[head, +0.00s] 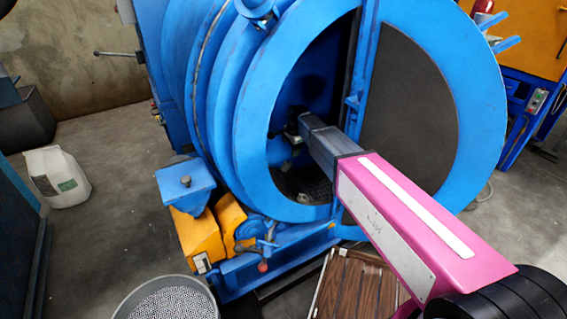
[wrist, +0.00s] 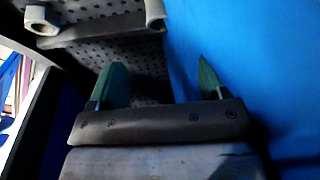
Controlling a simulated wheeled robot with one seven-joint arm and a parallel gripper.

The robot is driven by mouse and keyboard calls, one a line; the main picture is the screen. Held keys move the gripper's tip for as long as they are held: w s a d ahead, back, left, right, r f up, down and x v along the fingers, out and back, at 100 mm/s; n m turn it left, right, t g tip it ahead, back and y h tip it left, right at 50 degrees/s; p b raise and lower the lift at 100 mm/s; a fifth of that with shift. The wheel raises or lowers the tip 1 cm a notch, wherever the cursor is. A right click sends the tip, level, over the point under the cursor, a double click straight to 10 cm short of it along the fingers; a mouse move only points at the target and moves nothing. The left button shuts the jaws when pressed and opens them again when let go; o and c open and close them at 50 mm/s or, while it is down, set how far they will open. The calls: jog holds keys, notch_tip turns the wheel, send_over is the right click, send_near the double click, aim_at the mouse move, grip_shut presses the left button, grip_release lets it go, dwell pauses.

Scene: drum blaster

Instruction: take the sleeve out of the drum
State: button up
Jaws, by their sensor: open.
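The blue drum (head: 245,100) stands with its round mouth open in the head view. My arm reaches through the mouth, and my gripper (head: 296,126) is inside, small and dark there. In the wrist view my gripper (wrist: 160,63) shows two green fingers spread apart with nothing between them. Beyond the fingers is a grey perforated surface (wrist: 95,55). Two pale, hollow-ended pieces lie at the top edge, one at the left (wrist: 42,22) and one near the middle (wrist: 155,14), both ahead of the fingertips. I cannot tell whether either is the sleeve.
A blue wall (wrist: 255,70) stands close to the right of my gripper in the wrist view. The drum's dark-faced door panel (head: 410,110) is right of my arm. A bucket of shot (head: 168,300), a brown wooden case (head: 352,288) and a white jug (head: 57,178) stand on the floor.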

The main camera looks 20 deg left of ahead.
aim_at(288, 162)
jog(key=x, duration=1)
jog(key=shift+a+f, duration=0.1)
jog(key=shift+f, duration=0.1)
jog(key=c, duration=1.2)
